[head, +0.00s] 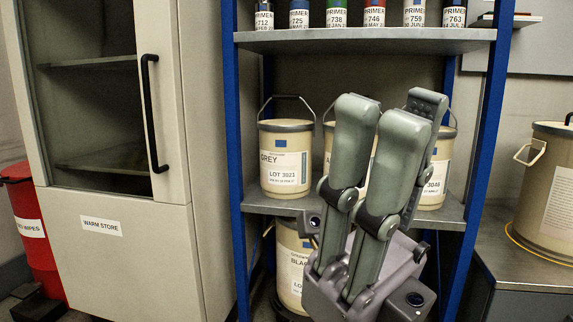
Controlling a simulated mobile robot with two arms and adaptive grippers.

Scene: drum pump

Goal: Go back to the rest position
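My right gripper (388,118) is in the middle of the head view, with its grey fingers pointing up in front of the blue-framed shelf. The fingers overlap from this angle, so the gap between them is unclear. I see nothing held in it. It hides part of the pails on the middle shelf. My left gripper is not in view.
A pail labelled GREY (285,160) and a pail (436,175) stand on the middle shelf (262,203). Primer cans (337,15) line the shelf above. A warm-store cabinet (110,245) and red bin (32,235) stand left. A large drum (548,190) is at right.

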